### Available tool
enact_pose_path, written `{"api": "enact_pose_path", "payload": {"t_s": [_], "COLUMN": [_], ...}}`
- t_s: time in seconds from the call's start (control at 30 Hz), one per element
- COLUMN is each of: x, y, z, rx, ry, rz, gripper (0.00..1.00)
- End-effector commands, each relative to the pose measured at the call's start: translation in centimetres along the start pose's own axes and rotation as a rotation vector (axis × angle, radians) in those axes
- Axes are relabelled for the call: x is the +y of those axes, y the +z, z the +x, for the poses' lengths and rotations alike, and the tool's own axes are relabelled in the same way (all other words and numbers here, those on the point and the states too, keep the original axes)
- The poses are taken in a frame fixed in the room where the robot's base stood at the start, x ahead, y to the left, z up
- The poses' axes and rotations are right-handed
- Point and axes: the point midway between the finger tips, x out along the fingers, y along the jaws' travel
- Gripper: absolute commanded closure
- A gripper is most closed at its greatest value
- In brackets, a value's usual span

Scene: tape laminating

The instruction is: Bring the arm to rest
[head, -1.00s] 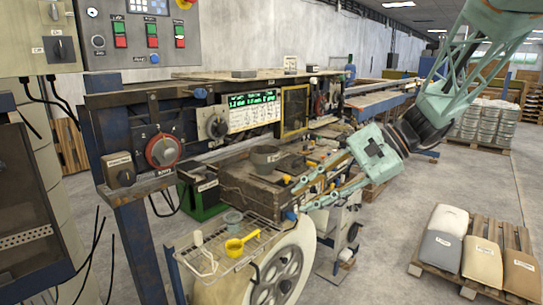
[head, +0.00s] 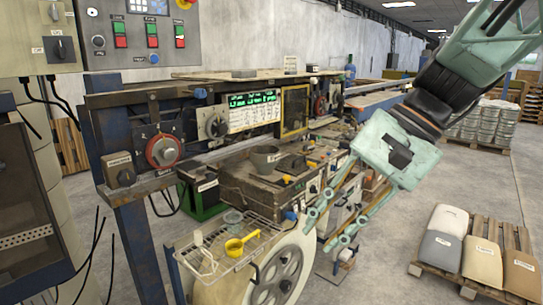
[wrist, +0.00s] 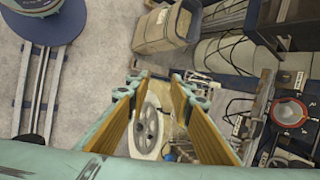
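My gripper (head: 320,237) hangs in front of the laminating machine in the head view, its pale green fingers pointing down and left. The two fingers stand apart with nothing between them, so it is open and empty. In the wrist view its orange-lined fingers (wrist: 162,82) are also spread, with a grey handwheel (wrist: 146,132) visible below between them. That handwheel (head: 284,272) shows low in the head view, behind and left of the fingertips. I see no contact between the fingers and anything.
A wire rack (head: 228,250) with a yellow scoop (head: 240,244) is left of my gripper. A worktop with a grey bowl (head: 265,157) lies behind. Control panels (head: 140,32) stand at left. A pallet with sacks (head: 482,258) is at right; floor (head: 390,265) before it is clear.

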Motion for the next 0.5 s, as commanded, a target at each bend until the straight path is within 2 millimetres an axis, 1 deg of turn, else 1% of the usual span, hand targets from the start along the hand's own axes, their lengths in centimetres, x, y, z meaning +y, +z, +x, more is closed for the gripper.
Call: {"api": "enact_pose_path", "payload": {"t_s": [0.03, 0.1, 0.5], "x": [0.4, 1.2, 5.4], "y": [0.8, 1.6, 5.9], "z": [-0.2, -0.5, -2.1], "rx": [0.011, 0.025, 0.117], "ry": [0.013, 0.034, 0.149], "rz": [-0.018, -0.043, -0.186], "gripper": [0.79, 0.79, 0.79]}}
